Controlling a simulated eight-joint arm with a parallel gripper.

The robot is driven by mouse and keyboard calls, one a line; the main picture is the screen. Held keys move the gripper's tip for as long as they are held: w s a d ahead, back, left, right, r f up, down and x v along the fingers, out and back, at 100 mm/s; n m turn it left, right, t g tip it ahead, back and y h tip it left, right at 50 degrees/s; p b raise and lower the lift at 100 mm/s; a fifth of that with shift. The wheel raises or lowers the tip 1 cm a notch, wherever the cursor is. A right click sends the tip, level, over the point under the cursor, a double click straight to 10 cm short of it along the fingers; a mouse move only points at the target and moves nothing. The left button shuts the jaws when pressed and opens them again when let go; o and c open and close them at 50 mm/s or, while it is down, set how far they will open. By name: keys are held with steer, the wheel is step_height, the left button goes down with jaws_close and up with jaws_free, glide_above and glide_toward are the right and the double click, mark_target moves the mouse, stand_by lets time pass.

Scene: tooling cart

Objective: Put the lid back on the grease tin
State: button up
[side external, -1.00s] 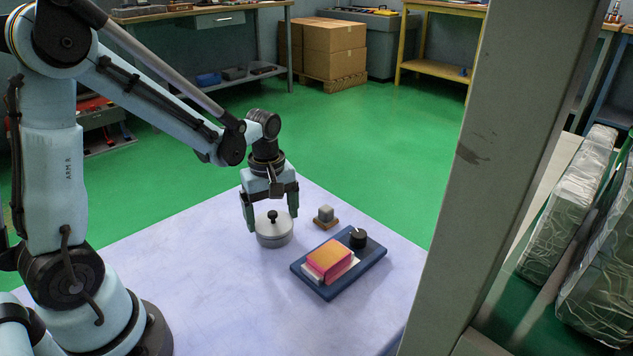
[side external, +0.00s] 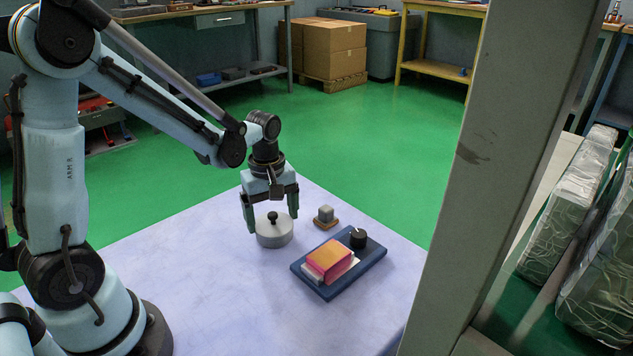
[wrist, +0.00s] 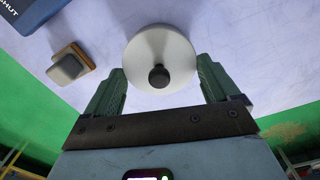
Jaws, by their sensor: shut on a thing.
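The round pale lid (wrist: 148,50) with a black knob shows from above in the wrist view. In the side view the lid with its knob (side external: 272,218) sits on top of the short grey grease tin (side external: 274,238); any small gap between them is too fine to tell. My gripper (side external: 271,223) points straight down over it, one green finger on each side. In the wrist view my gripper (wrist: 162,72) has its fingers at the lid's left and right edges, shut on the lid. The tin is hidden under the lid there.
The table's front left (side external: 210,300) is clear.

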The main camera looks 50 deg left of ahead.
stand_by(0.4)
steer(key=o, duration=0.8)
steer(key=shift+c, duration=0.2)
steer(key=shift+r, duration=3.45)
jaws_close()
steer(key=shift+f, duration=0.2)
